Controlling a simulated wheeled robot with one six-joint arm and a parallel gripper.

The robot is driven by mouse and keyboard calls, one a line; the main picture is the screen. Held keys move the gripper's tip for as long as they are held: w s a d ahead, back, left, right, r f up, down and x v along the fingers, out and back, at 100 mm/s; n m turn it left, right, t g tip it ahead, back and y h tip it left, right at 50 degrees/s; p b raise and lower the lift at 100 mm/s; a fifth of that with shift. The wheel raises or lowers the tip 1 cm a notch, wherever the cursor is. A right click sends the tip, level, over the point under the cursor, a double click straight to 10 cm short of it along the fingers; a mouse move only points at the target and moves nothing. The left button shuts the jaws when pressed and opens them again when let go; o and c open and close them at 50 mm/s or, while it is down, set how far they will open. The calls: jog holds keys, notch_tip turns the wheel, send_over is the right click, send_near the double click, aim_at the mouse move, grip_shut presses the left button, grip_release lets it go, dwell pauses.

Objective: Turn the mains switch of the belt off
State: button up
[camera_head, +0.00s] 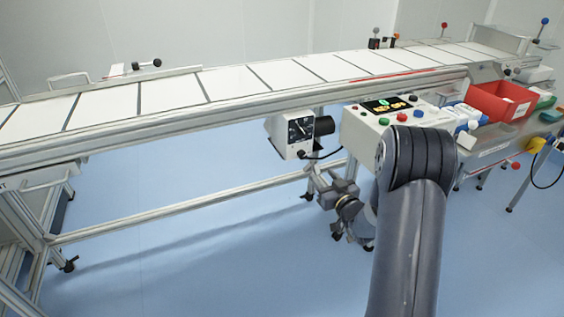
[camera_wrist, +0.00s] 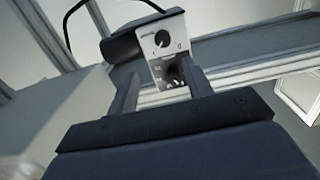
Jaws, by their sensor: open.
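The belt's control box (camera_head: 291,137) is a white box under the conveyor frame, with a dark dial panel on its front and a black motor beside it. In the wrist view the control box (camera_wrist: 154,44) is ahead, with a round black knob (camera_wrist: 162,38). Below the knob is a dark recess (camera_wrist: 172,76) with small pale and dark parts; I cannot tell the mains switch or its position there. My gripper (camera_wrist: 161,76) is open and empty, its fingers framing the lower part of the box. In the head view my wrist is below and right of the box; the fingertips are unclear.
The conveyor belt (camera_head: 235,83) runs above the box. A black cable (camera_head: 325,155) hangs from the box. A frame rail (camera_head: 200,206) crosses below; blue floor is free in front.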

aim_at(304, 156)
jog(key=x, duration=0.3)
jog(key=b+x, duration=0.1)
jog(key=x, duration=0.7)
jog(key=shift+w+a+f, duration=0.1)
jog(key=shift+a+f, duration=0.05)
jog(key=shift+a, duration=0.2)
jog(key=c, duration=1)
